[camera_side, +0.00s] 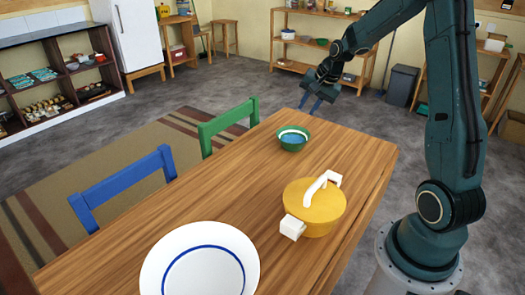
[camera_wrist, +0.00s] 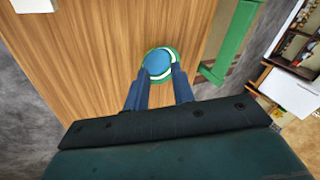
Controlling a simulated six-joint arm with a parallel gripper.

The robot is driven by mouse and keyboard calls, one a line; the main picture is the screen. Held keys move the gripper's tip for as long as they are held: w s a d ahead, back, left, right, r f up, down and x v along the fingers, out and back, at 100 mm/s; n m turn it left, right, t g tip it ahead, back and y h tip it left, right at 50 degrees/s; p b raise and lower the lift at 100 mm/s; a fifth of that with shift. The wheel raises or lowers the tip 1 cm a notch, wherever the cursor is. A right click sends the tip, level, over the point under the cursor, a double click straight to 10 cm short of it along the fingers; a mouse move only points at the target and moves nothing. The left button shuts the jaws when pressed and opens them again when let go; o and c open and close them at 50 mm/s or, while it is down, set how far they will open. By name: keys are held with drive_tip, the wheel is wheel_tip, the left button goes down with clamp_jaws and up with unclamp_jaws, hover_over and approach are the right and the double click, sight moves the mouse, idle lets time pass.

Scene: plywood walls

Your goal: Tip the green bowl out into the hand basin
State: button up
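The green bowl (camera_side: 293,138) stands upright near the far end of the wooden table. It has a white band inside and something blue in it. It also shows in the wrist view (camera_wrist: 160,64), just beyond my fingertips. A wide white round dish with a blue ring (camera_side: 200,262) lies at the near end of the table; it is the only basin-like thing I see. My gripper (camera_side: 312,102) is above and beyond the bowl in the side view, pointing down. Its two blue fingers are apart with nothing between them (camera_wrist: 158,75).
A yellow lidded pot (camera_side: 314,207) with white handles stands on the table between bowl and dish, nearer the right edge. A green chair (camera_side: 228,126) and a blue chair (camera_side: 122,187) stand along the left edge. Bare tabletop lies left of the pot.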

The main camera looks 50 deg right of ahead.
drive_tip(key=s+a+r+n, duration=0.4)
drive_tip(key=a+r, duration=0.2)
drive_tip(key=a, duration=0.3)
drive_tip(key=s+a+r+n, duration=0.3)
drive_tip(key=s+a+r, duration=0.25)
drive_tip(key=a, duration=0.25)
drive_tip(key=s+a+r+n, duration=0.1)
drive_tip(key=s+a+n, duration=0.6)
drive_tip(key=s, duration=0.7)
drive_tip(key=shift+s+a+r+t, duration=0.2)
drive_tip(key=shift+a+t, duration=0.1)
drive_tip(key=shift+a, duration=0.5)
drive_tip(key=shift+o, duration=0.2)
drive_tip(key=shift+o, duration=1)
drive_tip(key=shift+w, duration=0.1)
drive_tip(key=shift+w, duration=0.1)
